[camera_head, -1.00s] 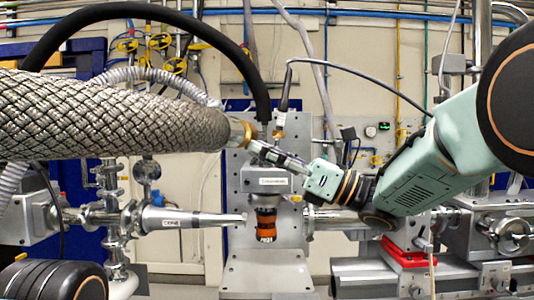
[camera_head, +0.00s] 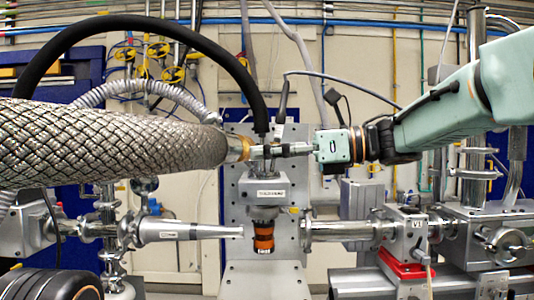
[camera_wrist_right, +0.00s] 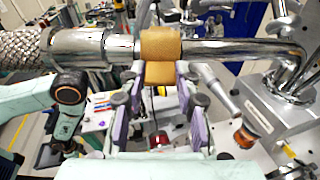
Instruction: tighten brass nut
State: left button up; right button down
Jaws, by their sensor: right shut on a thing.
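The brass nut (camera_head: 246,149) sits at the right end of the thick braided metal hose (camera_head: 110,143), where the hose meets the fitting on top of the grey block. In the right wrist view the nut (camera_wrist_right: 160,46) is a wide golden band around a shiny horizontal pipe. My right gripper (camera_head: 256,151) reaches in level from the right and is shut on the nut. In the wrist view its purple-padded fingers (camera_wrist_right: 160,78) stand on both sides of the nut. The gripper covers part of the nut in the head view. My left gripper is not in view.
A black hose (camera_head: 252,82) arches over the braided hose and comes down behind the nut. The grey block (camera_head: 267,190) and an orange-banded cylinder (camera_head: 263,236) are below. Beam pipes (camera_head: 345,231) lie on both sides. A thin dark cable (camera_head: 340,82) arches behind my right arm.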

aim_at(251, 143)
jog(key=r+h+p, duration=0.1)
jog(key=h+p, duration=0.1)
jog(key=p, duration=0.1)
jog(key=r+g+h+p, duration=0.1)
jog(key=h+p, duration=0.1)
jog(key=p, duration=0.2)
jog(key=r+h+p, duration=0.2)
jog(key=p, duration=0.1)
jog(key=shift+w+a+g, duration=0.15)
jog(key=shift+a+g, duration=0.15)
jog(key=shift+g, duration=0.1)
jog(key=shift+w+a+r+g+h+p, duration=0.1)
jog(key=shift+a+r+g+h+p, duration=0.1)
jog(key=shift+h+p, duration=0.6)
jog(key=shift+w+a+r+g+h+p, duration=0.15)
jog(key=shift+h+p, duration=0.45)
jog(key=shift+p, duration=0.35)
jog(key=shift+s, duration=0.1)
jog(key=c, duration=1)
grip_release()
jog(key=shift+f, duration=0.1)
jog(key=shift+o, duration=0.2)
jog(key=v, duration=1.2)
